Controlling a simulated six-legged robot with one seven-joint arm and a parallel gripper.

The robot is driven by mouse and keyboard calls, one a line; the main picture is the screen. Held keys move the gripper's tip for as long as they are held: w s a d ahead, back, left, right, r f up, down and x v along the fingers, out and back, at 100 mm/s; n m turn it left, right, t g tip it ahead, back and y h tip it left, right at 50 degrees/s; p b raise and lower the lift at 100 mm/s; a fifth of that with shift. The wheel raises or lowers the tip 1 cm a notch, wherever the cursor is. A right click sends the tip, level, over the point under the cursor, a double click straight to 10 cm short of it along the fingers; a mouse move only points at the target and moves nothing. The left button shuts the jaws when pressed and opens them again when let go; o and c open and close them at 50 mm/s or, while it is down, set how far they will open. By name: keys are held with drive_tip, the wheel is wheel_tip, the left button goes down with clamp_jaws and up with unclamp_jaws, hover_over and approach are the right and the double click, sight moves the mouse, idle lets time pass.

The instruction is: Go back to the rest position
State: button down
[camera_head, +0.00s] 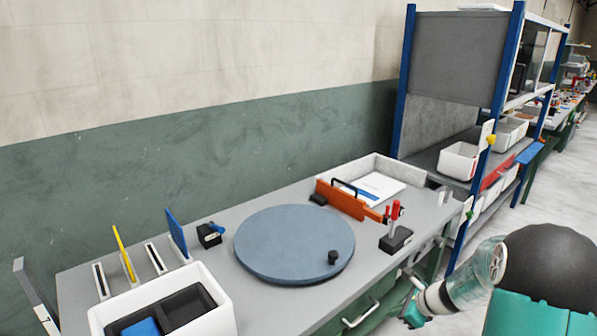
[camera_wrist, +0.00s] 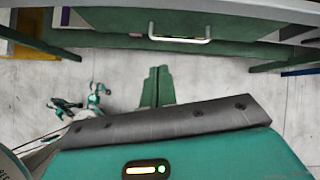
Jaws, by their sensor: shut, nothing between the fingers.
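My gripper (camera_wrist: 157,82) shows in the wrist view as two green fingers lying side by side, shut and empty. It is over the pale floor, in front of a bench front with a drawer handle (camera_wrist: 180,38), and appears apart from it. In the head view part of my arm shows at the lower right, beside the bench; I cannot make out the fingertips there.
The grey bench (camera_head: 340,222) carries a round blue turntable (camera_head: 290,243), an orange tool (camera_head: 345,200), a red-handled clamp (camera_head: 396,238) and a white bin (camera_head: 215,297). A blue-posted shelf rack (camera_head: 402,80) stands beyond. Open floor (camera_head: 565,190) lies at right.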

drive_tip(key=s+a+r+n+g+h, duration=0.1)
drive_tip(key=s+a+r+n, duration=0.45)
drive_tip(key=r, duration=0.25)
drive_tip(key=s+a+r+n, duration=0.4)
drive_tip(key=a+r+n, duration=0.1)
drive_tip(key=r+n, duration=0.25)
drive_tip(key=s+a+r+n+h, duration=0.1)
drive_tip(key=s+r+n+h, duration=0.1)
drive_tip(key=s+r+n, duration=0.2)
drive_tip(key=s+a+r+n+h, duration=0.1)
drive_tip(key=s+r+n, duration=0.4)
drive_tip(key=s, duration=0.8)
drive_tip(key=n+h, duration=0.1)
drive_tip(key=n, duration=0.2)
drive_tip(key=shift+s+a+r+t, duration=0.15)
drive_tip(key=shift+s+a+t, duration=0.05)
drive_tip(key=shift+a+t, duration=0.2)
